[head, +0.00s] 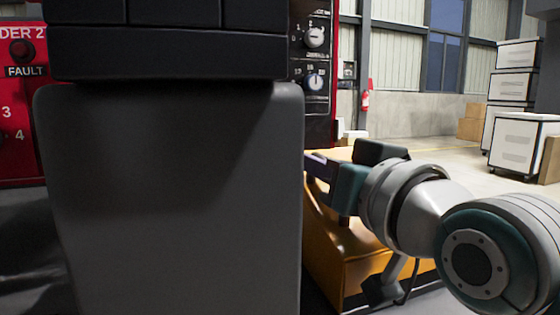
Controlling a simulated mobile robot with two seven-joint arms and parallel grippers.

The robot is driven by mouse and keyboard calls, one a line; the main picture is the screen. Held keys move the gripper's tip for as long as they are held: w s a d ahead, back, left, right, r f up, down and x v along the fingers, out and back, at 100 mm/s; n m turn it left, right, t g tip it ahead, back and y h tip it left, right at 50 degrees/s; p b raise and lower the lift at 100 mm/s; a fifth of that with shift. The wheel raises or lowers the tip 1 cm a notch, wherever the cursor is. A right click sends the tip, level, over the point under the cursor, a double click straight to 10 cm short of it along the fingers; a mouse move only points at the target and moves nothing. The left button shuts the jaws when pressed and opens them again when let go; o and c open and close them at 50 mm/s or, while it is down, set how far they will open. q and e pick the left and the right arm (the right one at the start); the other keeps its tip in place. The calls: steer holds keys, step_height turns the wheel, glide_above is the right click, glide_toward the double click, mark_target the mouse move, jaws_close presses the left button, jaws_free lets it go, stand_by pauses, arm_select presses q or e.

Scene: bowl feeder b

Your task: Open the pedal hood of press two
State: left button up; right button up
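My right arm comes in from the right. Its gripper (320,168) points left, above a yellow-orange housing (348,262) low in the middle right. I cannot tell whether this housing is the pedal hood, nor whether the gripper touches it. The gripper's fingertips are partly hidden at the edge of a large grey block, so its opening does not show. I see no clear label for press two. My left gripper is out of the picture.
The large grey block (170,200) with a black top (165,55) fills the near left and middle. Behind it stand a red panel marked FAULT (20,105) and a panel with knobs (313,60). White drawer cabinets (515,140) stand at the far right. Open floor (430,145) lies before them.

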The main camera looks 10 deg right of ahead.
jaws_close()
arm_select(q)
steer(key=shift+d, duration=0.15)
arm_select(e)
steer(key=shift+a+r, duration=0.1)
steer(key=shift+r, duration=0.05)
stand_by(0.6)
